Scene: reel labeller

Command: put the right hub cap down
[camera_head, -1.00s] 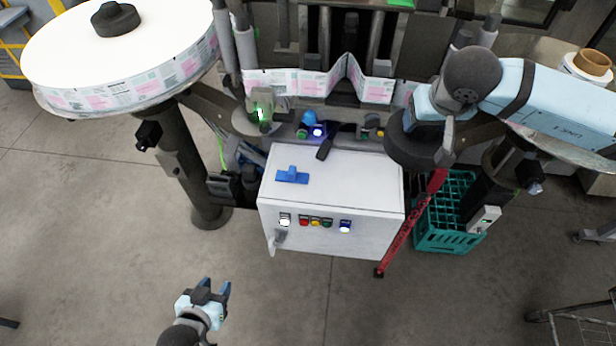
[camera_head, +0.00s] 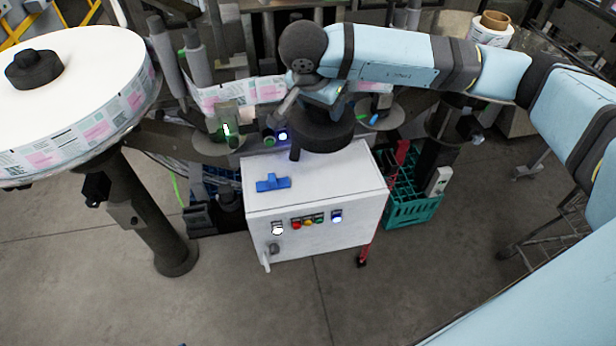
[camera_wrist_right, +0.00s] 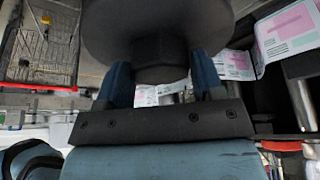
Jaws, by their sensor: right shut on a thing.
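The right hub cap (camera_head: 322,135) is a dark round disc with a knob. My right gripper (camera_head: 320,102) is shut on it by the knob. In the head view it hangs over the back of the white cabinet (camera_head: 315,225); whether it touches the top I cannot tell. In the right wrist view the hub cap (camera_wrist_right: 160,22) fills the upper middle, its knob between the two blue fingers of my right gripper (camera_wrist_right: 160,75). The left hub cap (camera_head: 35,70) sits on the big white reel (camera_head: 90,65). My left gripper is out of view.
A blue tool (camera_head: 273,183) lies on the cabinet top at the left, near the hub cap. The cabinet front has lit buttons (camera_head: 307,221). A teal crate (camera_head: 412,212) and a red bar (camera_head: 367,240) stand to the right.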

